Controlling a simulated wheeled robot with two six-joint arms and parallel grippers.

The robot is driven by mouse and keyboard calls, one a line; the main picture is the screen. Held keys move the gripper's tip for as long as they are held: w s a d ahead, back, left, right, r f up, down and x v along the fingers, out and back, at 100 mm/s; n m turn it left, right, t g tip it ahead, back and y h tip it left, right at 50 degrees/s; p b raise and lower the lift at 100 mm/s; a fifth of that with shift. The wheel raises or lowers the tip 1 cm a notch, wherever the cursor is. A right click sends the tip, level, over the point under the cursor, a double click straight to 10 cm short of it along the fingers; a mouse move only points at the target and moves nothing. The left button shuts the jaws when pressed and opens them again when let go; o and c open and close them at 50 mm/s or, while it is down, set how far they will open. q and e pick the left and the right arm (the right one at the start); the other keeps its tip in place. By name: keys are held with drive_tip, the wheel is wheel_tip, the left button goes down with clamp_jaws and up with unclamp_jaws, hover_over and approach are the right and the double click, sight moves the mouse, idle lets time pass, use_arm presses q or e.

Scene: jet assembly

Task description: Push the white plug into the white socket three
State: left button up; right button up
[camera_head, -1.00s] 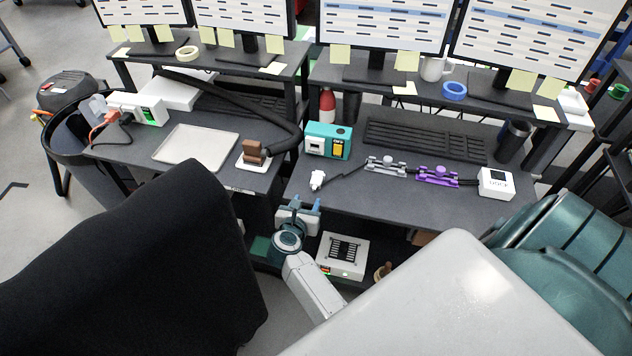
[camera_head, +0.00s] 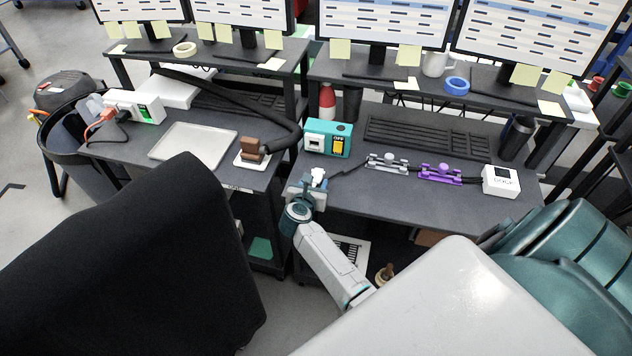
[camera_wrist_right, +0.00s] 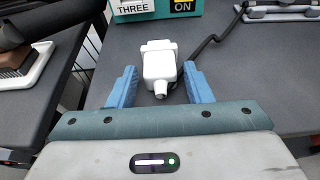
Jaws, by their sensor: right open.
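The white plug (camera_head: 318,174) lies near the front edge of the right desk; its dark cord runs right across the desk. In the right wrist view the plug (camera_wrist_right: 160,65) sits between the two blue fingers, with a gap on each side. My right gripper (camera_head: 308,187) is open around it and not closed on it. The teal box (camera_head: 341,128) with a white socket face (camera_head: 314,139) and a yellow switch stands behind the plug. In the right wrist view the labels THREE (camera_wrist_right: 133,8) and ON show on its front. My left gripper is not in view.
A grey clamp (camera_head: 387,163), a purple clamp (camera_head: 440,173) and a white dock box (camera_head: 501,181) stand to the right. A brown-topped white block (camera_head: 251,153) and a tray (camera_head: 193,146) are on the left desk. A black keyboard (camera_head: 424,138) lies behind.

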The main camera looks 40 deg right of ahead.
drive_tip(key=c, duration=0.9)
wheel_tip(320, 180, up, 8)
drive_tip(key=p, duration=0.6)
drive_tip(key=shift+p, duration=0.4)
drive_tip(key=shift+c, duration=0.2)
